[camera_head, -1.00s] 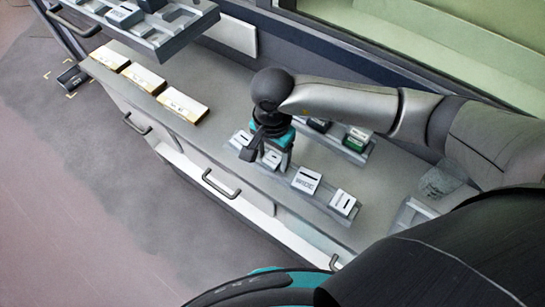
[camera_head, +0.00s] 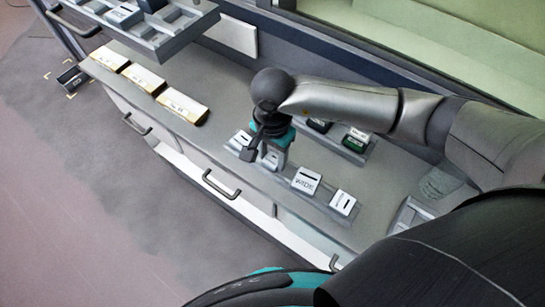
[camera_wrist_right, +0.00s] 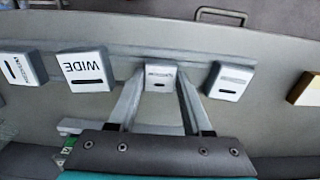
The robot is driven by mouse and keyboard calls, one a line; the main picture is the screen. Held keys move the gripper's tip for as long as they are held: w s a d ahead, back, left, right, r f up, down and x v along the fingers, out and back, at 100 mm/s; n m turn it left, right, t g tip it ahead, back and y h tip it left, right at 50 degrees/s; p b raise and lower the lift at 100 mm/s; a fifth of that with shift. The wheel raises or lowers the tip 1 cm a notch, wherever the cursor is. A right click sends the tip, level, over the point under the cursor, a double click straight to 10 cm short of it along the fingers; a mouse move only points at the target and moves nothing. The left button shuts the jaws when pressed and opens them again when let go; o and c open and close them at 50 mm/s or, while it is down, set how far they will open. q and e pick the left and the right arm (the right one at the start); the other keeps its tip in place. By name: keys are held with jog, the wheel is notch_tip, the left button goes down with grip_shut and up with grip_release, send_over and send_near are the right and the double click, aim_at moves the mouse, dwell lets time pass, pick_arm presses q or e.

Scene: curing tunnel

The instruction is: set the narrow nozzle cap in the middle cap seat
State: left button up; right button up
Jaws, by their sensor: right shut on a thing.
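My right gripper (camera_wrist_right: 155,105) is shut on a small white cap (camera_wrist_right: 160,78) with a dark slot and print too small to read. Its fingers are on both sides of the cap, in line with the front row of caps. In the head view my right gripper (camera_head: 268,152) points down over this row, and the held cap (camera_head: 272,160) shows just below it. A larger white cap marked WIDE (camera_wrist_right: 83,68) is beside it, also in the head view (camera_head: 307,180). I cannot tell which place is the middle cap seat. My left gripper is not in view.
More white caps stand at the row's ends (camera_wrist_right: 230,80) (camera_wrist_right: 22,70). A rear rack holds a green item (camera_head: 355,140) and a dark one (camera_head: 318,125). Three pale boxes (camera_head: 182,106) lie along the counter's left. A grey tray (camera_head: 160,35) is at upper left.

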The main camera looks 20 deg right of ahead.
aim_at(272, 159)
grip_shut()
notch_tip(272, 159, up, 6)
jog(key=p, duration=0.3)
jog(key=shift+p, duration=0.35)
notch_tip(272, 159, up, 3)
jog(key=shift+f+p, duration=0.1)
jog(key=shift+p, duration=0.85)
